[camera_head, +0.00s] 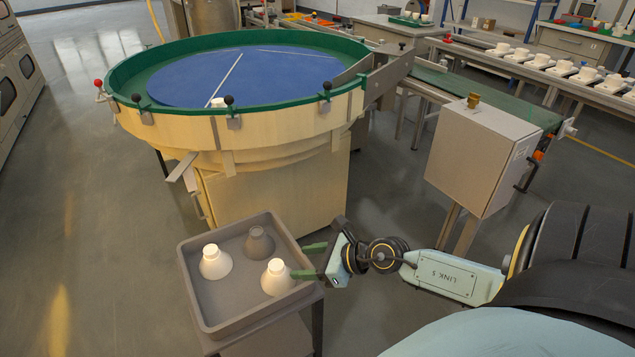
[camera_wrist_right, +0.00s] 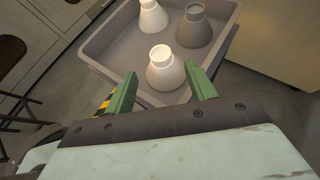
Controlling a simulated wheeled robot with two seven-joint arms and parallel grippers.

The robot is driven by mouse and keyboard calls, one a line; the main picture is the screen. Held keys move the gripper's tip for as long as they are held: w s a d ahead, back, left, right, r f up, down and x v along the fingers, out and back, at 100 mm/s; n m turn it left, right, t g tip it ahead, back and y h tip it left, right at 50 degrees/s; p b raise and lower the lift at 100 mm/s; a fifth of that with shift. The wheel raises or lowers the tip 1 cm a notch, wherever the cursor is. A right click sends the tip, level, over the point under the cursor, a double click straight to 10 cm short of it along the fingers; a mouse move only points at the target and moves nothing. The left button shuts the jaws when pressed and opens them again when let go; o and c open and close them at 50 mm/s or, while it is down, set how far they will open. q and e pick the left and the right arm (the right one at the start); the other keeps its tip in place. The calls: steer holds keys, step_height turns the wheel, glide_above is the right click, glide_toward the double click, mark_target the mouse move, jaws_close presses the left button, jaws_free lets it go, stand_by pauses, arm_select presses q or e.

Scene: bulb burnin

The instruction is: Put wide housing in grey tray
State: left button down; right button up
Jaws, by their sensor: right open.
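The grey tray (camera_head: 190,284) stands on a small stand at the lower middle of the head view and fills the top of the right wrist view (camera_wrist_right: 100,52). Inside it stand three upright flared housings: a white one at left (camera_head: 215,264), a grey one at the back (camera_head: 260,243) and a white one at right (camera_head: 277,279). I cannot tell which is the wide one by name. My right gripper (camera_head: 309,261) is open and empty at the tray's right side. In the wrist view its green fingers (camera_wrist_right: 160,82) point toward the nearest white housing (camera_wrist_right: 164,72), which looks ungripped.
A round feeder table with a green rim (camera_head: 290,101) and blue top stands behind the tray. A grey control box (camera_head: 478,155) on a post is at right. A green conveyor (camera_head: 480,92) runs behind it. Floor left of the tray is clear.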

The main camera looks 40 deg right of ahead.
step_height(320, 180, up, 10)
steer(key=s+m+t+h, duration=0.2)
steer(key=m+t+h, duration=0.5)
steer(key=m, duration=1.5)
arm_select(q)
steer(key=s, duration=0.1)
steer(key=s+g, duration=0.1)
steer(key=s+a+f, duration=0.1)
steer(key=shift+g, duration=0.4)
arm_select(e)
steer(key=s+a+f+m+g+y, duration=0.1)
steer(key=s+a+f+m+g, duration=0.3)
steer(key=s+a+m+g, duration=0.2)
steer(key=s+a+f+m+g, duration=0.4)
steer(key=s+a+m+g, duration=0.2)
steer(key=m, duration=0.5)
steer(key=s+g, duration=0.1)
steer(key=s, duration=0.1)
steer(key=shift+s+y, duration=0.35)
steer(key=shift+y, duration=0.05)
